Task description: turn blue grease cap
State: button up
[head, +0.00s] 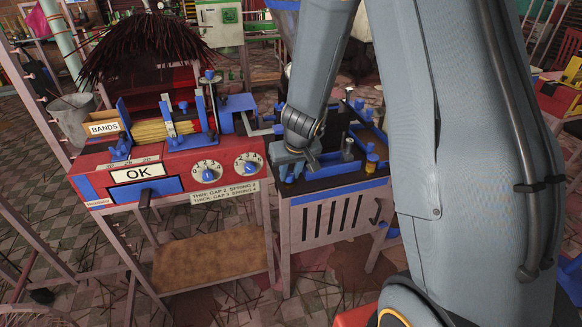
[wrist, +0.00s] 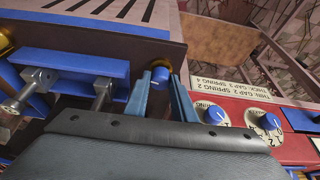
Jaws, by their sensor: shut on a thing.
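In the wrist view, a small round blue cap (wrist: 157,79) on a brass-coloured ring sits between the two blue-grey fingers of my gripper (wrist: 160,92). I take it to be the blue grease cap. My gripper is shut on it. In the head view, my gripper (head: 293,168) reaches down at the front left corner of the dark-topped bench (head: 330,183).
Left of the bench stands a red machine (head: 130,185) with an OK sign and two blue-knobbed dials. In the wrist view, metal thumbscrews (wrist: 36,92) on a blue bar are left of my fingers. Blue parts and posts crowd the bench top.

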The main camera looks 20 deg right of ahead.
jog(key=shift+w+a+r+m+h+p, duration=0.1)
jog(key=shift+m+h+p, duration=0.45)
jog(key=shift+p, duration=2.15)
jog(key=shift+a+r+m+h+p, duration=0.15)
jog(key=shift+m+p, duration=0.9)
jog(key=shift+p, duration=1.6)
jog(key=shift+w+d+r+m+h+p, duration=0.15)
jog(key=shift+m+p, duration=0.65)
jog(key=shift+p, duration=1.9)
jog(key=m+p, duration=0.1)
jog(key=p, duration=0.3)
jog(key=shift+a+f+m+h, duration=0.1)
jog(key=shift+f+m+h, duration=0.05)
jog(key=shift+m+h, duration=0.25)
jog(key=shift+f+m+g+p, duration=0.1)
jog(key=shift+m+g+p, duration=0.2)
jog(key=shift+m+p, duration=0.25)
jog(key=o, duration=1)
jog(key=shift+o, duration=0.3)
jog(key=shift+f, duration=0.1)
jog(key=shift+s, duration=0.1)
jog(key=b+v, duration=0.1)
jog(key=v, duration=0.6)
jog(key=shift+a+r, duration=0.2)
jog(key=shift+r, duration=0.15)
